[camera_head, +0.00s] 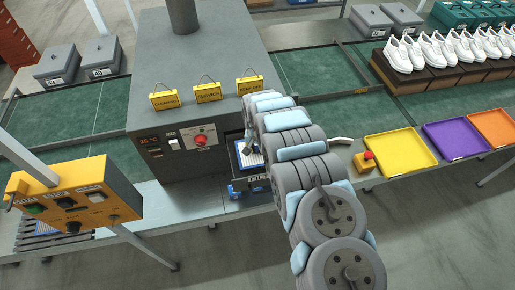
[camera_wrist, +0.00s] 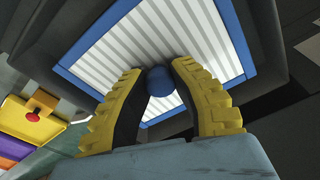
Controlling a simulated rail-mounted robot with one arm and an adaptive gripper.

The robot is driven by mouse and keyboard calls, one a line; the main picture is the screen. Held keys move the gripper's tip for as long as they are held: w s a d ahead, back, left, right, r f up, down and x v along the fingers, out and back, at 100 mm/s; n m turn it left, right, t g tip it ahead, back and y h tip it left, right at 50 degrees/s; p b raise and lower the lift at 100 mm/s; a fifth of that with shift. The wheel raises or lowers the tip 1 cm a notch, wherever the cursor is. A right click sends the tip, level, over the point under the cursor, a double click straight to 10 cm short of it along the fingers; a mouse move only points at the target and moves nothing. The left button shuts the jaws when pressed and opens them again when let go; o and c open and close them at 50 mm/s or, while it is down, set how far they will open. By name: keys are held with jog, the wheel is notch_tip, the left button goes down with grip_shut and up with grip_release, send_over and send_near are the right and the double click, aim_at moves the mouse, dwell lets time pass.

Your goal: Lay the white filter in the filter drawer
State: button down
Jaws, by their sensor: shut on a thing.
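The white filter (camera_wrist: 185,40) has a pleated white face, a blue frame and a round blue knob (camera_wrist: 161,82). My gripper (camera_wrist: 158,70) is shut on the knob, with a yellow ridged finger on either side. Dark walls of the filter drawer (camera_wrist: 262,35) surround the blue frame. In the head view, part of the filter (camera_head: 250,157) shows within the open drawer (camera_head: 257,179), at the front of the grey machine. I cannot tell whether the filter rests on the drawer's bottom. My arm hides the drawer's right side and most of my gripper in the head view.
The grey machine (camera_head: 200,60) carries a red button (camera_head: 200,139) and yellow hanging signs. A yellow control box (camera_head: 75,200) stands at left. At right are a small red-button box (camera_head: 364,161) and yellow (camera_head: 400,152), purple (camera_head: 455,139) and orange trays (camera_head: 493,126).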

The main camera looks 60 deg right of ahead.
jog(key=shift+f+b, duration=0.4)
jog(key=shift+f, duration=0.3)
dwell(0.3)
jog(key=c, duration=0.9)
grip_release()
jog(key=shift+r, duration=0.2)
jog(key=shift+a+r, duration=0.15)
jog(key=shift+r, duration=1.35)
jog(key=shift+a+r, duration=0.15)
jog(key=shift+r, duration=1.35)
jog(key=shift+s+a+r, duration=0.15)
jog(key=shift+r, duration=0.4)
